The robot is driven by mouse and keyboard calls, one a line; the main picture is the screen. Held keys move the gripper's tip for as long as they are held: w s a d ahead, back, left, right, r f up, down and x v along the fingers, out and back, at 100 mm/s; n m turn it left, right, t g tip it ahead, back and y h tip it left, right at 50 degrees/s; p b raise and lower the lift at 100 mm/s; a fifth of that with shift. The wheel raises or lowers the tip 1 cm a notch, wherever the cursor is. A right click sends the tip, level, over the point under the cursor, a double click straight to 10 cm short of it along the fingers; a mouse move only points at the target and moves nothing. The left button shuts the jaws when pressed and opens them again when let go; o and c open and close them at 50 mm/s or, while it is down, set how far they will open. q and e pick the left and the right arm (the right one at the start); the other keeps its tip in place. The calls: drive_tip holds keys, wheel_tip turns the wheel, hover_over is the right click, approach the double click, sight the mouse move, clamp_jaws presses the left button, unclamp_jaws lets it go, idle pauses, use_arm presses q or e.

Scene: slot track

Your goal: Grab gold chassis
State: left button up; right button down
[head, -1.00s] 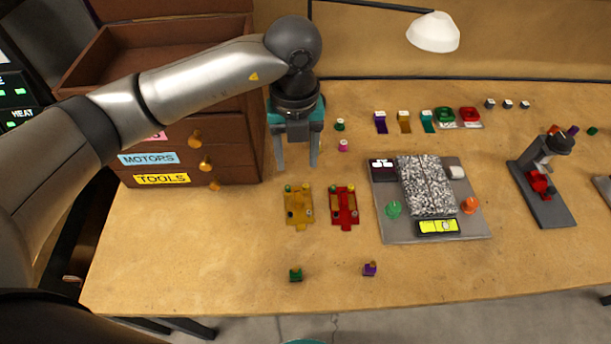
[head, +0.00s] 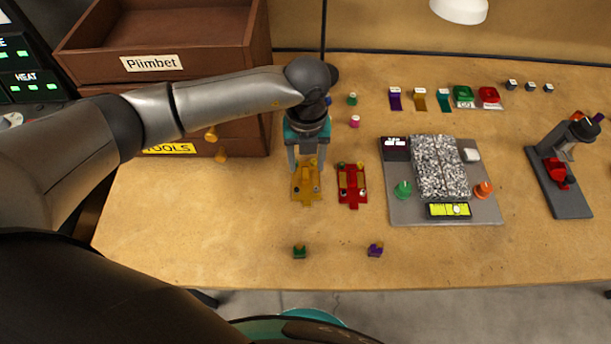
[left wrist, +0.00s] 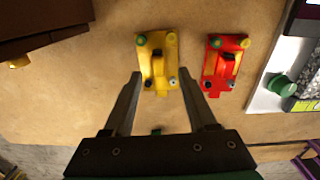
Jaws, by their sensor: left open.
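The gold chassis (head: 306,187) lies flat on the wooden table, left of the red chassis (head: 352,186). My left gripper (head: 306,166) is open and empty, pointing down over the far end of the gold chassis. In the left wrist view the gold chassis (left wrist: 158,62) shows ahead of and between the open fingers (left wrist: 162,78), with the red chassis (left wrist: 222,62) to its right. The fingers do not appear to touch it. My right gripper is not in view.
A grey station board (head: 400,214) with a speckled block (head: 440,168) stands to the right. A wooden drawer unit (head: 200,30) is at the left. Small green (head: 300,252) and purple (head: 375,250) pieces lie near the front edge. Bare table surrounds the chassis.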

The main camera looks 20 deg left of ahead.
sight(306, 173)
use_arm(q)
wheel_tip(306, 173, down, 4)
drive_tip(key=shift+a+r, duration=0.1)
drive_tip(key=shift+r, duration=0.15)
drive_tip(key=shift+r, duration=0.1)
clamp_jaws()
idle(0.5)
